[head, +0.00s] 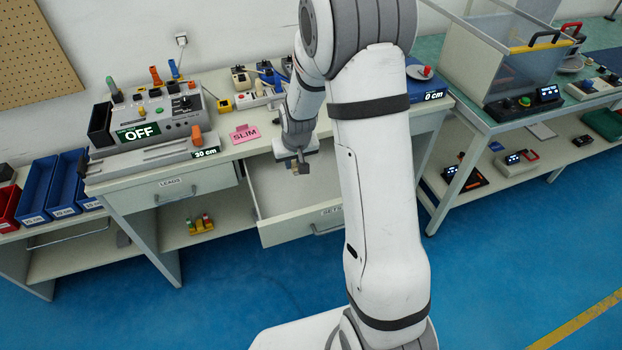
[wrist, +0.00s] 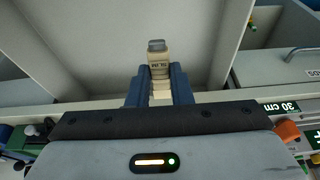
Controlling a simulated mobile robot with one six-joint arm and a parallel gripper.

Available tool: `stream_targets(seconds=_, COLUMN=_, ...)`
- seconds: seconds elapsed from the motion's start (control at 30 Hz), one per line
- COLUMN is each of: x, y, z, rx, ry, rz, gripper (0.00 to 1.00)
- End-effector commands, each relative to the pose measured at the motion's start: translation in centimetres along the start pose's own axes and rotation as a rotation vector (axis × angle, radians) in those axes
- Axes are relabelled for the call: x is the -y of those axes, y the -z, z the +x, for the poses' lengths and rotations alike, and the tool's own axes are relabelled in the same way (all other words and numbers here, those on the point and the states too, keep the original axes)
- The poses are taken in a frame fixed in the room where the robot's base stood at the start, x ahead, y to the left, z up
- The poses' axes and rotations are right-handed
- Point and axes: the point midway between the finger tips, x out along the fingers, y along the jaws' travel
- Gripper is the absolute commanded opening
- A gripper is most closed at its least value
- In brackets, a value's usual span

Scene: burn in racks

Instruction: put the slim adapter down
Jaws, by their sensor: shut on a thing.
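The slim adapter (wrist: 158,66) is a small beige block with a grey end and dark lettering, held between the blue fingertips of my gripper (wrist: 160,86) in the wrist view. In the head view my gripper (head: 299,163) points down over an open drawer (head: 270,195). The held piece is small and partly hidden by the fingers there. In the wrist view the bare drawer floor (wrist: 95,45) lies below the adapter, which appears apart from it. A pink card reading SLIM (head: 244,133) stands on the worktop left of my gripper.
A test unit reading OFF (head: 150,125) stands on the worktop at left, behind a rail marked 30 cm (head: 205,152). A closed LEADS drawer (head: 170,190) is left of the open one. Blue bins (head: 40,190) are far left. A second bench with a clear box (head: 490,65) is right.

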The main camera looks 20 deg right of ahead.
Motion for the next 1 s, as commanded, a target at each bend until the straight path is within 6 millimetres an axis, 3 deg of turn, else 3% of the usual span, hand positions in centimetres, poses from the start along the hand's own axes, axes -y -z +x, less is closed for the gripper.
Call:
stream_targets(seconds=0.27, x=-1.9, y=-0.1, z=0.5, rx=0.003, ry=-0.009, rz=0.022, gripper=0.0)
stream_targets(seconds=0.37, x=-4.8, y=-0.6, z=1.8, rx=0.013, ry=-0.017, rz=0.028, gripper=0.0)
stream_targets(seconds=0.5, x=-10.5, y=-1.6, z=3.7, rx=0.033, ry=-0.022, rz=0.023, gripper=0.0)
stream_targets(seconds=0.7, x=-16.5, y=-3.2, z=4.8, rx=0.05, ry=-0.01, rz=0.006, gripper=0.0)
stream_targets(seconds=0.83, x=-17.9, y=-3.8, z=5.5, rx=0.054, ry=-0.003, rz=-0.003, gripper=0.0)
stream_targets(seconds=1.0, x=-18.1, y=-4.8, z=8.4, rx=0.057, ry=0.0, rz=-0.005, gripper=0.0)
